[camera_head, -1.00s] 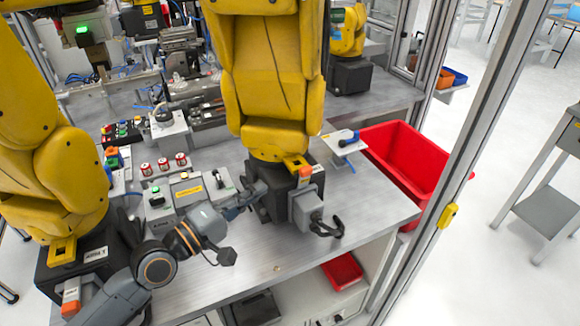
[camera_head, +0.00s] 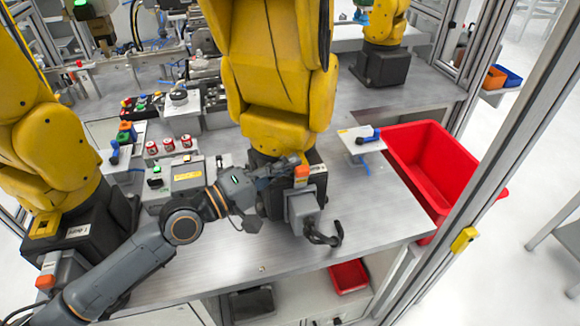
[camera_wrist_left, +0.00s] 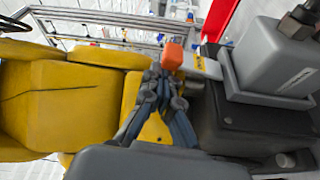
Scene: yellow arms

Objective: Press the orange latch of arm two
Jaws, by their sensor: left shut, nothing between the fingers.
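The orange latch (camera_head: 301,174) sits on the dark base of the middle yellow arm (camera_head: 275,90), beside a white label and above a grey connector box (camera_head: 303,208). In the left wrist view the latch (camera_wrist_left: 173,56) shows just beyond my fingertips. My left gripper (camera_head: 292,162) is shut and empty, reaching in from the left to the base, very close to the latch. In the wrist view its fingertips (camera_wrist_left: 160,72) are together, next to the latch's near side. I cannot tell whether they touch it. My right gripper is not in view.
Another yellow arm (camera_head: 45,135) on the left has its own orange latch (camera_head: 46,282). A grey control box (camera_head: 188,176) and several red cans stand behind my left wrist. A red bin (camera_head: 435,165) is at the right. The table front is mostly clear.

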